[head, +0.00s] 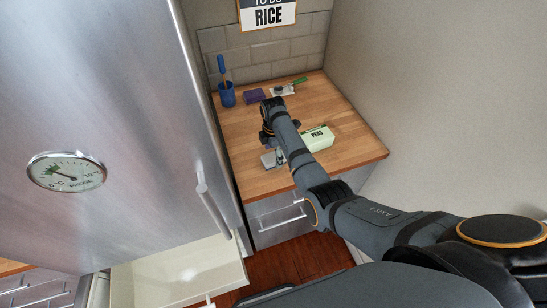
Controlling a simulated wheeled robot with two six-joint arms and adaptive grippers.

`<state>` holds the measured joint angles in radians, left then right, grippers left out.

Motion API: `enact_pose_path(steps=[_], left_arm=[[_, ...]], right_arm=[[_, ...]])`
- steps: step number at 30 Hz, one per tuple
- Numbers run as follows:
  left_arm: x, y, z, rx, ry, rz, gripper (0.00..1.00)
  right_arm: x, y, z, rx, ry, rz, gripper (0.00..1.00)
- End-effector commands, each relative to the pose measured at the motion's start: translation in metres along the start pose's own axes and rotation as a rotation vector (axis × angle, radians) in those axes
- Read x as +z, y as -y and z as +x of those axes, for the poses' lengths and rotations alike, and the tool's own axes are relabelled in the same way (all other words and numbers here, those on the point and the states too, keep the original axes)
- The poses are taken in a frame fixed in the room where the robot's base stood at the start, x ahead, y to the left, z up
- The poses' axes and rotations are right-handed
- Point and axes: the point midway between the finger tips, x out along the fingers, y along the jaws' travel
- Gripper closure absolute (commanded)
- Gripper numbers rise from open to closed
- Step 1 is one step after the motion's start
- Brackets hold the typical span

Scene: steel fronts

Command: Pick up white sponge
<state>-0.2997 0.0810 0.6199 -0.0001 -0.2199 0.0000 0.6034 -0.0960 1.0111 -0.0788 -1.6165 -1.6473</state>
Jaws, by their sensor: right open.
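A small pale grey-white block (267,161), which looks like the white sponge, lies near the front left of the wooden counter. My right arm reaches over the counter from the lower right. My right gripper (275,152) points down beside the block; it is open, and part of it is hidden by my own arm. I cannot tell whether the fingers touch the block. My left gripper is not in view.
A pale green peas box (319,138) lies just right of my right gripper. A purple block (255,96), a blue cup (227,97) and a green-handled item (298,81) stand at the back. A steel fridge (120,90) borders the left; the counter's right side (350,145) is clear.

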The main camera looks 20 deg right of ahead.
Motion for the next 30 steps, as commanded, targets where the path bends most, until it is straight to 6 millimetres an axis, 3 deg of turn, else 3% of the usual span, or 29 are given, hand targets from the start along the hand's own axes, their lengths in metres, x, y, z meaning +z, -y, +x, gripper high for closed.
enact_pose_path(steps=[4, 11, 23, 30], left_arm=[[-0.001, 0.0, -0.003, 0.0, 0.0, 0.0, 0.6], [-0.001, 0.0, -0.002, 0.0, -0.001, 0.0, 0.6], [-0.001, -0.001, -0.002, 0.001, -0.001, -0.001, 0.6], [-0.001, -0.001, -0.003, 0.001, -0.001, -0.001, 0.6]], right_arm=[[0.0, 0.001, 0.017, -0.001, 0.0, 0.001, 0.22], [0.0, 0.001, 0.02, 0.0, 0.0, 0.001, 0.22], [0.0, 0.001, 0.019, 0.0, 0.0, 0.001, 0.75], [0.0, 0.001, 0.018, 0.0, 0.0, 0.001, 0.76]])
